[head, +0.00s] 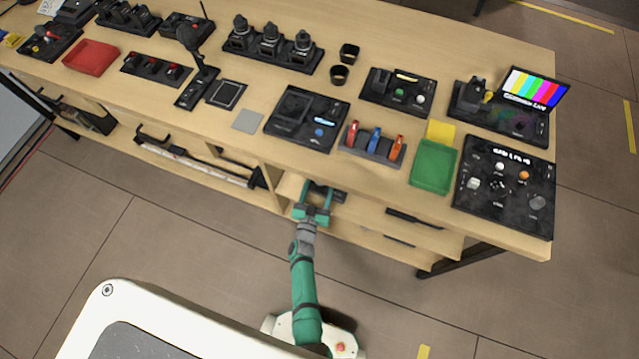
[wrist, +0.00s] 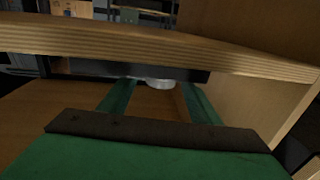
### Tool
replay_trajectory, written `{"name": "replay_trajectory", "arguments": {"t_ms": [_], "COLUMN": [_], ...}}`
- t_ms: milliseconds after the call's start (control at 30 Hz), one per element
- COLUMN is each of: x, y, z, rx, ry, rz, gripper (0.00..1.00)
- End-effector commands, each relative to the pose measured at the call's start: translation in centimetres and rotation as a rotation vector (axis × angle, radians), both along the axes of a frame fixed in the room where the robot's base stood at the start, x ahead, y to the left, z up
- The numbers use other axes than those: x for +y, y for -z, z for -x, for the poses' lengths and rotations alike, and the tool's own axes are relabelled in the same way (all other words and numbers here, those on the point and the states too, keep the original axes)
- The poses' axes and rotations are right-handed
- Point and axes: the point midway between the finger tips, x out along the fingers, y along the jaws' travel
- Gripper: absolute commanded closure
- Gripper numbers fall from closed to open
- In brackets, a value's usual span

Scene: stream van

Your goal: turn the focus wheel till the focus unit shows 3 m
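My gripper (head: 315,203) reaches under the front edge of the table, into the open shelf space. In the wrist view its two green fingers (wrist: 158,96) are spread apart, with a visible gap between them. A small silvery round part (wrist: 160,84), which looks like the focus wheel, shows between and just past the fingers, under a dark unit. I cannot tell whether the fingers touch it. A dark unit (head: 328,192), perhaps the focus unit, sits at the gripper in the head view. No distance reading is visible; the table edge hides much of the unit in the wrist view.
The wooden table (head: 385,205) stands above the gripper, and its front edge (wrist: 150,45) crosses close over the fingers. A wooden upright panel (wrist: 245,110) is at right. On top stand a green tray (head: 434,167), a lever unit (head: 372,146) and a control panel (head: 505,190).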

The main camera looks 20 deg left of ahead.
Motion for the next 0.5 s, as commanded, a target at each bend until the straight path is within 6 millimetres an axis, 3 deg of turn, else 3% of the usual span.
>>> {"name": "replay_trajectory", "arguments": {"t_ms": [267, 500], "x": [0.0, -0.4], "y": [0.0, 0.1], "z": [0.5, 4.2], "rx": [0.001, 0.002], "ry": [-0.002, -0.001], "rz": [0.000, -0.001], "gripper": [0.43, 0.43]}}
